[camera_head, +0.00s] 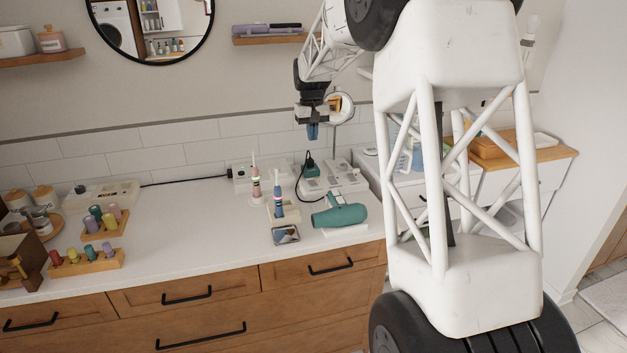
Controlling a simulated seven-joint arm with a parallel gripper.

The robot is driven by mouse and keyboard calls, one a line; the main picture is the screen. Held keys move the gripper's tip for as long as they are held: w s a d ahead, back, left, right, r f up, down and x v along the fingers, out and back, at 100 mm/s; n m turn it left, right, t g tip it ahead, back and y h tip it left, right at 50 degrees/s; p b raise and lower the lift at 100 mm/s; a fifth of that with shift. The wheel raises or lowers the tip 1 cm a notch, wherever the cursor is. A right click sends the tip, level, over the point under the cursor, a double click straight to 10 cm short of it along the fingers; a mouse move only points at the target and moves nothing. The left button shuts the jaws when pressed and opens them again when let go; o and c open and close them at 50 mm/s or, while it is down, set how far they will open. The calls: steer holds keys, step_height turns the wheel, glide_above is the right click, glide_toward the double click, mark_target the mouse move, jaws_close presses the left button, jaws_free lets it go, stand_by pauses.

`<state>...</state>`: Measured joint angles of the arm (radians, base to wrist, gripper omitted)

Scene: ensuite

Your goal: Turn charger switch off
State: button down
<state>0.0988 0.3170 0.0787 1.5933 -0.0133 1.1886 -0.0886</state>
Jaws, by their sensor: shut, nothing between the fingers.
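My gripper (313,136) hangs above the back of the counter with its blue fingertips pointing down, shut and empty. A black plug (310,160) stands below it, apart from the fingertips, on a green and white block with a black cable. A flat white unit (342,176) lies just to the right, with small details too small to read. A white box (243,173) is further left, on the end of a long black cable.
A teal hair dryer (339,215) and a small dark-faced tray (286,235) lie toward the counter's front. A round mirror on a stand (339,107) is close beside my gripper. Wooden racks of colored bottles (88,262) are at left. The counter's middle-left is clear.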

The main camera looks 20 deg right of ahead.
glide_above(314, 184)
steer(key=w, duration=0.2)
step_height(314, 184, down, 9)
steer(key=shift+s+f+g, duration=0.2)
steer(key=shift+s+g, duration=0.05)
steer(key=shift+g, duration=0.15)
steer(key=shift+a, duration=0.1)
steer(key=f, duration=0.4)
steer(key=s+f, duration=0.1)
steer(key=f, duration=0.9)
steer(key=shift+s, duration=0.25)
